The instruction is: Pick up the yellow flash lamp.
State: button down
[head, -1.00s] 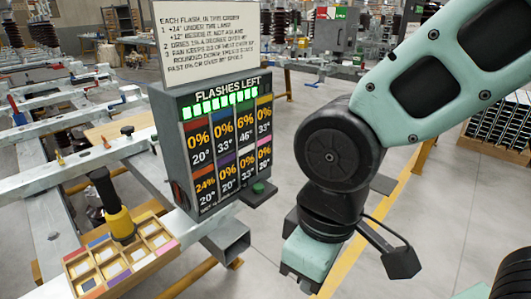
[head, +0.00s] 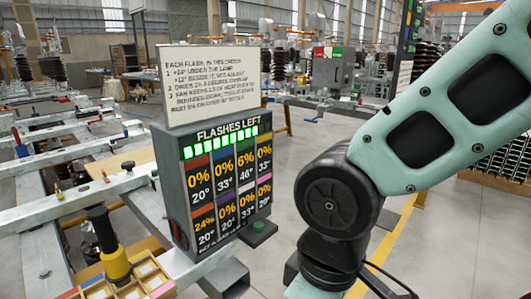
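The yellow flash lamp (head: 115,263) has a yellow lower body and a black upper handle. It stands upright over the wooden compartment tray (head: 164,290) at the lower left of the head view. The exact compartment under it is hard to tell. My arm comes in from the right, and its wrist is well to the right of the lamp. My gripper's fingers are below the picture's bottom edge, so their state does not show.
A grey display box (head: 215,180) headed "FLASHES LEFT" stands between the lamp and my arm, with a sign (head: 210,83) on top and a green button (head: 258,227) at its front. Grey metal beams (head: 75,205) run at left. Open floor (head: 450,250) lies at right.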

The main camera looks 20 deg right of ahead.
aim_at(118, 270)
jog(key=k+l+u, duration=0.1)
jog(key=u, duration=0.9)
